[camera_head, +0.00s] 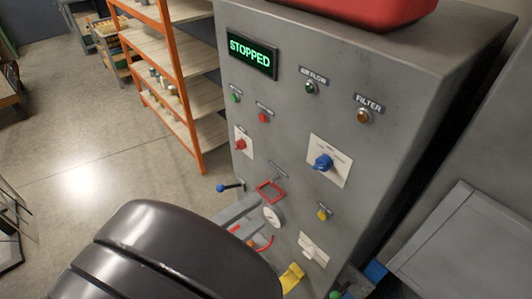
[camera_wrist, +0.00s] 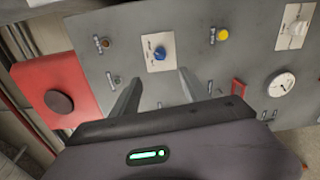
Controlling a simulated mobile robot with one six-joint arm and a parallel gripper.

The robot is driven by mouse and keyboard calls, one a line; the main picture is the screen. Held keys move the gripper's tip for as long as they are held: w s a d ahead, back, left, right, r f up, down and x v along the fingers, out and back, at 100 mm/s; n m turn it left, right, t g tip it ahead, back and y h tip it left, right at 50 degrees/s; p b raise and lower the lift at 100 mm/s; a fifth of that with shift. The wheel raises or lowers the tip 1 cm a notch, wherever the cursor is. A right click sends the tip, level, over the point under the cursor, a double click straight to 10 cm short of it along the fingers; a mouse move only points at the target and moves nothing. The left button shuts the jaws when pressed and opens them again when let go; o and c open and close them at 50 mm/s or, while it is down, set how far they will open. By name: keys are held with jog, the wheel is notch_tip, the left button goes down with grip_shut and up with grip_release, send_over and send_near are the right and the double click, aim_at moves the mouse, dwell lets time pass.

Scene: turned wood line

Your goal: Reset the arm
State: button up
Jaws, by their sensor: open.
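My gripper (camera_wrist: 158,90) shows in the wrist view with its two grey fingers spread apart and nothing between them. It faces the grey control panel (camera_head: 285,140). The blue knob (camera_wrist: 160,53) on its white plate lies beyond the fingers, apart from them. In the head view the blue knob (camera_head: 322,162) is on the right part of the panel. The panel's display (camera_head: 251,54) reads STOPPED in green.
The panel carries a red switch (camera_head: 241,145), a yellow button (camera_head: 323,214), a gauge (camera_head: 273,216) and a lever with a blue ball (camera_head: 221,188). An orange shelf rack (camera_head: 163,50) stands at the back left. The concrete floor (camera_head: 90,180) on the left is clear.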

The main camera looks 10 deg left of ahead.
jog(key=w+d+f+m+g+h+b, duration=0.1)
jog(key=d+f+m+g+b, duration=0.25)
jog(key=d+g, duration=0.65)
jog(key=s+d+f+m+g+y+b, duration=0.3)
jog(key=s+d+f+m+y+b, duration=0.35)
jog(key=d+f+m+y, duration=0.35)
jog(key=r+t+y, duration=0.1)
jog(key=w+r+m+t+y, duration=0.1)
jog(key=r+t, duration=0.1)
jog(key=w+r+m+t+y+b, duration=0.1)
jog(key=y, duration=0.1)
jog(key=shift+w+a+r+t, duration=0.2)
jog(key=shift+r+t, duration=0.1)
dwell(0.4)
